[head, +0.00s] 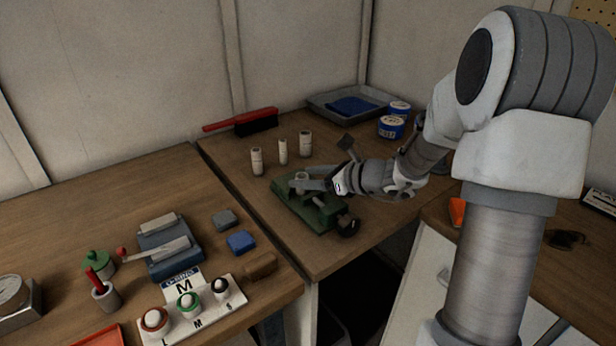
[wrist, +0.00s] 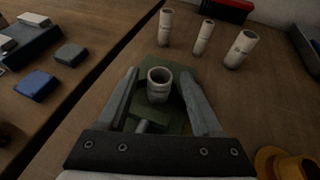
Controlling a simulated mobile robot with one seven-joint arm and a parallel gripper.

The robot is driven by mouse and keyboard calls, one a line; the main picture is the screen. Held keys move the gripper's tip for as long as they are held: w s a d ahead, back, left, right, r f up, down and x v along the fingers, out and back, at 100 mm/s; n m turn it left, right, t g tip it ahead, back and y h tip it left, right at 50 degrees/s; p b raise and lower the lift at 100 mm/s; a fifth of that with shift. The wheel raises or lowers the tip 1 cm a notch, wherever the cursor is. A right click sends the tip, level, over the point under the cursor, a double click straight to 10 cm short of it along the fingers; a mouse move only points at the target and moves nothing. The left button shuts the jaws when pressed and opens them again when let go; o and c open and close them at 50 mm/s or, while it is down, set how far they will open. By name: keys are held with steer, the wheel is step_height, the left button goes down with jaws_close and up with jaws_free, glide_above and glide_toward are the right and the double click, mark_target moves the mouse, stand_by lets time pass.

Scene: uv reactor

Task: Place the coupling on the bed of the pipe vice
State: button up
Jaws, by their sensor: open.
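The coupling (wrist: 158,90), a short pale hollow cylinder, stands upright with its open top showing in the wrist view. It appears to rest on the bed of the green pipe vice (wrist: 150,125); the contact underneath is hidden. In the head view the coupling (head: 301,176) shows small at the far end of the vice (head: 318,217). My gripper (wrist: 159,74) is open, with one finger on each side of the coupling and visible gaps between. In the head view my gripper (head: 309,185) is low over the vice and hides part of it.
Three pale cylinders stand behind the vice: left (head: 256,161), middle (head: 282,151) and right (head: 305,143). A red brush (head: 240,121), a grey tray (head: 325,106) and blue tins (head: 391,127) lie farther back. A blue block (head: 241,242) is on the left bench.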

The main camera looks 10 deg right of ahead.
steer(key=shift+r, duration=0.25)
steer(key=p+v, duration=0.2)
steer(key=v, duration=1)
steer(key=shift+f, duration=0.2)
